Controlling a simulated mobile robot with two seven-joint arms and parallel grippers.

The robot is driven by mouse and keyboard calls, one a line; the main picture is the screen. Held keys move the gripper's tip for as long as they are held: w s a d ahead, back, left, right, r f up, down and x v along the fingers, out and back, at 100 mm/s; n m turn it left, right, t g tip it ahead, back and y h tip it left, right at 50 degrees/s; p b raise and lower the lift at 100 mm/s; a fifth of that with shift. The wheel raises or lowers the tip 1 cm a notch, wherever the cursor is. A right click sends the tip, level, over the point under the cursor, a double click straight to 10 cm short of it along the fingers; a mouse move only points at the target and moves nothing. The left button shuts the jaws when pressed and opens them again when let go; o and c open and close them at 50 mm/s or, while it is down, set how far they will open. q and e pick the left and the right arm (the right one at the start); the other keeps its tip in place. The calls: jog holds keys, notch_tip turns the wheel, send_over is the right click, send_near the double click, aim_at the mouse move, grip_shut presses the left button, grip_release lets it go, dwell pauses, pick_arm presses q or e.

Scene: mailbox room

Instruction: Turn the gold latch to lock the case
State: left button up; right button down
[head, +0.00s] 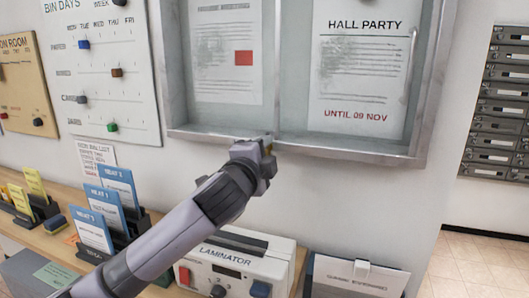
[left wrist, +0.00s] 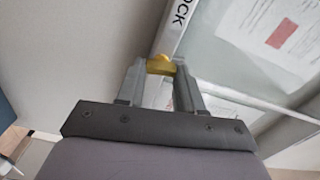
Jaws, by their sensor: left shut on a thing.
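The notice case (head: 350,147) hangs on the wall with a grey metal frame and papers behind its panes. Part of it shows in the left wrist view (left wrist: 172,30), with the letters "OCK" on its frame. The gold latch (left wrist: 160,63) is at the frame's edge in the left wrist view. My left gripper (left wrist: 161,70) is shut on it, one finger on each side. In the head view, my left gripper (head: 265,152) is at the case's bottom edge, and my wrist hides most of the latch there. My right gripper is not in view.
A counter (head: 155,215) runs below the case. It carries a white laminator (head: 275,250) and blue leaflet holders (head: 95,215). Boards (head: 105,60) hang at left, grey mailboxes (head: 500,105) at right. The wall below the case's right part is bare.

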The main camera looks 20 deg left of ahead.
pick_arm(q)
jog(key=shift+f+m, duration=0.1)
jog(key=shift+m, duration=0.7)
jog(key=o, duration=1)
jog(key=shift+o, duration=0.2)
jog(key=s+b, duration=0.1)
jog(key=s, duration=0.6)
jog(key=shift+a, duration=0.15)
jog(key=shift+s, duration=0.1)
jog(key=shift+s, duration=0.1)
